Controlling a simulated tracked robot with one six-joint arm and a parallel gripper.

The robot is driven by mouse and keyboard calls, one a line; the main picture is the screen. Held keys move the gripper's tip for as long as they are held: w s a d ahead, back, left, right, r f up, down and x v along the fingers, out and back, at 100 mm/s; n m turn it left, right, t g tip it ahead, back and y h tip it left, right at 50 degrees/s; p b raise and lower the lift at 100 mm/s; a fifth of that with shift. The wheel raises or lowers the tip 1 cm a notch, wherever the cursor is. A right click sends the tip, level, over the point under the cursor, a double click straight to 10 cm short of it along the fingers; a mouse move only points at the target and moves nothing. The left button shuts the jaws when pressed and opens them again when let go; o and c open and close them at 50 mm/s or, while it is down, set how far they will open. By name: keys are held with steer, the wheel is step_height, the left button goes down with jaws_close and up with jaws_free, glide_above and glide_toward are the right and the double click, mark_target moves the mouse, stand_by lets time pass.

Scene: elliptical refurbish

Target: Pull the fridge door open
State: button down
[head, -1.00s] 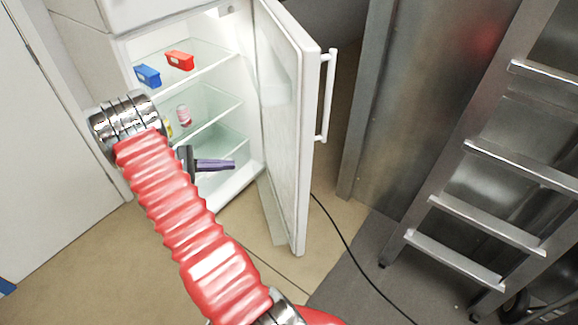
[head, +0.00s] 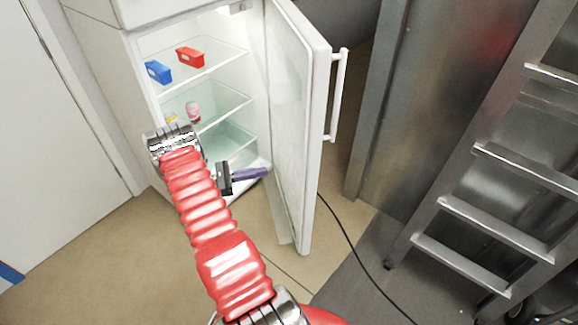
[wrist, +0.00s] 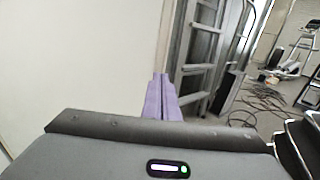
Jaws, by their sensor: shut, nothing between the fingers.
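The fridge door (head: 299,130) stands wide open in the head view, swung out to the right on its hinge side away from the lit interior. Its white bar handle (head: 337,95) is on the door's right edge. My gripper (head: 268,171) has purple fingers, shut and empty, with the tips at or very close to the inner side of the door near its lower half. Contact cannot be told for sure. In the wrist view the shut fingers (wrist: 162,98) point ahead, with a pale surface, likely the door (wrist: 90,60), filling the left.
The fridge (head: 205,90) holds a blue box (head: 158,71), a red box (head: 190,57) and a small pink-and-white item (head: 193,112) on glass shelves. A metal ladder (head: 480,205) stands at right. A black cable (head: 350,245) runs over the floor near the door.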

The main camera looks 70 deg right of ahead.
mark_target(306, 163)
steer(key=x, duration=1.3)
steer(key=shift+s+d, duration=0.1)
steer(key=shift+s, duration=0.15)
steer(key=shift+s+d, duration=0.1)
steer(key=shift+s, duration=0.05)
